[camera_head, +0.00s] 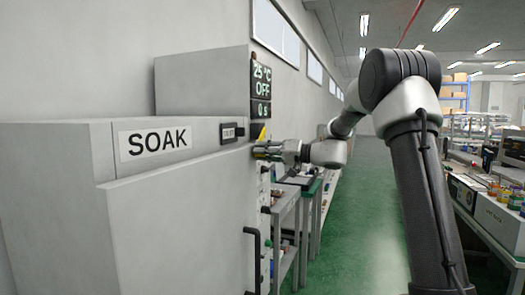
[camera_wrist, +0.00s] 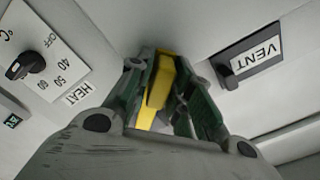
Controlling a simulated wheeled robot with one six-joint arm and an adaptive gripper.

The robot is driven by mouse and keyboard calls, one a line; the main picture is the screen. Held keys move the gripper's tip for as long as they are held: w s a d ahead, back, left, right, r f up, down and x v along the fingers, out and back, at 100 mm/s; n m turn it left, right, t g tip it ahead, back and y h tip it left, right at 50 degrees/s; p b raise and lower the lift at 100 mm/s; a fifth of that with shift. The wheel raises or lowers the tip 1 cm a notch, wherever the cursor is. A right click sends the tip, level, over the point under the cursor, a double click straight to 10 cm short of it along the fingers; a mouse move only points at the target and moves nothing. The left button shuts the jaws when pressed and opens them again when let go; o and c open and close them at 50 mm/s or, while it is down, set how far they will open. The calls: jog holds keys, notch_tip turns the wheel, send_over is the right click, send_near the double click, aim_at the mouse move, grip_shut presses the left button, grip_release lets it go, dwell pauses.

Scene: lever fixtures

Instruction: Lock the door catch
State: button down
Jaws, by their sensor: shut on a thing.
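A yellow lever (camera_wrist: 160,82), which looks like the door catch, sits between my gripper's fingers in the wrist view. My gripper (camera_wrist: 163,68) is shut on it. The fingers hide part of the lever, and I cannot tell whether it is at its locked position. In the head view, my gripper (camera_head: 268,152) reaches the side of the grey SOAK cabinet, near its upper edge. A bit of yellow (camera_head: 261,132) shows just above it. The grey door (camera_head: 185,225) has a black bar handle (camera_head: 252,262) and appears closed.
A black VENT control (camera_wrist: 248,58) is right of my gripper, and a HEAT dial (camera_wrist: 25,65) is to the left. A display (camera_head: 262,90) reads 25 °C, OFF. Grey carts (camera_head: 285,205) stand beyond the cabinet. A bench (camera_head: 490,215) is at right; green floor (camera_head: 350,235) is open between.

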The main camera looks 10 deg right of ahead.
jog(key=shift+f, duration=0.1)
dwell(0.3)
jog(key=c, duration=1.4)
grip_release()
jog(key=shift+d, duration=0.15)
jog(key=v, duration=1.1)
jog(key=shift+s+d, duration=0.25)
jog(key=shift+d, duration=0.05)
